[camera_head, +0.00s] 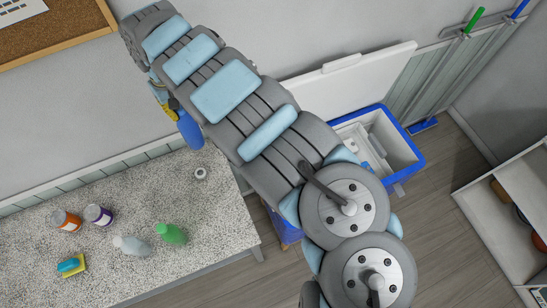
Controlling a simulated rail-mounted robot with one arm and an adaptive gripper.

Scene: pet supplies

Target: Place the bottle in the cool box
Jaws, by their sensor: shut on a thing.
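A blue bottle (190,131) with a yellow top hangs tilted below the far end of my arm, over the back right part of the speckled table. My gripper (168,103) is shut on the bottle near its yellow top. My arm hides most of the gripper. The cool box (413,160) is blue outside and white inside, and stands on the floor right of the table. Its white lid (365,75) is up against the wall. My arm covers the box's left part; white items show inside. The bottle is well left of the box.
On the speckled table (215,245) stand an orange bottle (66,220), a purple bottle (98,215), a white bottle (132,244) and a green bottle (172,234). A small roll (200,173) and a blue-yellow sponge (71,265) lie there too. White shelves (510,215) stand at right.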

